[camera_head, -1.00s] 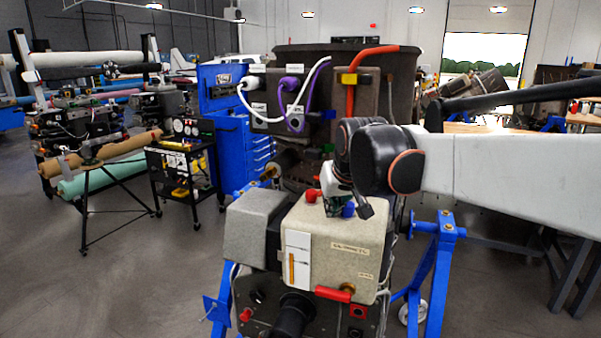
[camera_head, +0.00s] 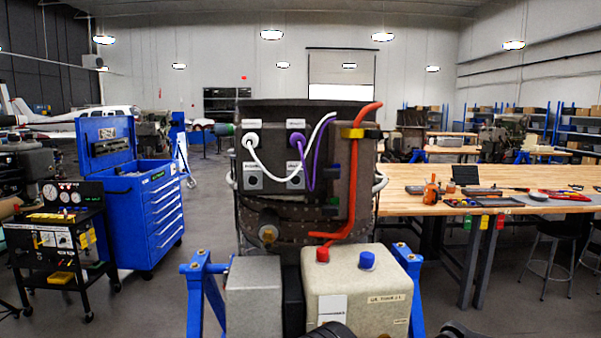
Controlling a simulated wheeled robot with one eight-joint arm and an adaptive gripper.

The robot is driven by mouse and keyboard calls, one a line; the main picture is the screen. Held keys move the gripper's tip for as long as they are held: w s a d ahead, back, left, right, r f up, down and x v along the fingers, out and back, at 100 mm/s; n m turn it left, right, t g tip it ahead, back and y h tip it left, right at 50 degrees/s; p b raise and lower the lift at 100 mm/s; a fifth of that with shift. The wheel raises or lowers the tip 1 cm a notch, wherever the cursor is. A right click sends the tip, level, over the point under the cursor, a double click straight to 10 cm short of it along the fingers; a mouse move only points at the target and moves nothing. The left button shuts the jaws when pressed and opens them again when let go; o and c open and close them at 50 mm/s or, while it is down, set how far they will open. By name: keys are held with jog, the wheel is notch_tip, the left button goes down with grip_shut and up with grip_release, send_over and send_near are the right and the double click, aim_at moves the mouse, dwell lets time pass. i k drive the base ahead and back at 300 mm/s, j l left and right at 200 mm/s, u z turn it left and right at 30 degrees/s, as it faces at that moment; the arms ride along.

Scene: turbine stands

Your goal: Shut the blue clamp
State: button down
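The turbine stand's dark unit (camera_head: 255,218) is in the middle of the head view. A yellow clamp (camera_head: 351,133) sits around the orange-red hose (camera_head: 350,195) at its upper right. My gripper's fingers are not in view. Dark rounded parts at the bottom edge seem to be my arm.
A white hose (camera_head: 268,170) and a purple hose (camera_head: 312,165) hang in front of the unit. A beige box (camera_head: 355,283) with red and blue knobs stands below. A blue tool cabinet (camera_head: 150,210) is left, a workbench (camera_head: 408,205) right. Floor between cabinet and stand is clear.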

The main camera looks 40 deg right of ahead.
aim_at(333, 173)
jog(key=j+z, duration=0.15)
jog(key=z, duration=0.25)
jog(key=j+z, duration=0.2)
jog(key=z, duration=0.2)
jog(key=j+z, duration=0.2)
jog(key=z, duration=0.2)
jog(key=i, duration=0.05)
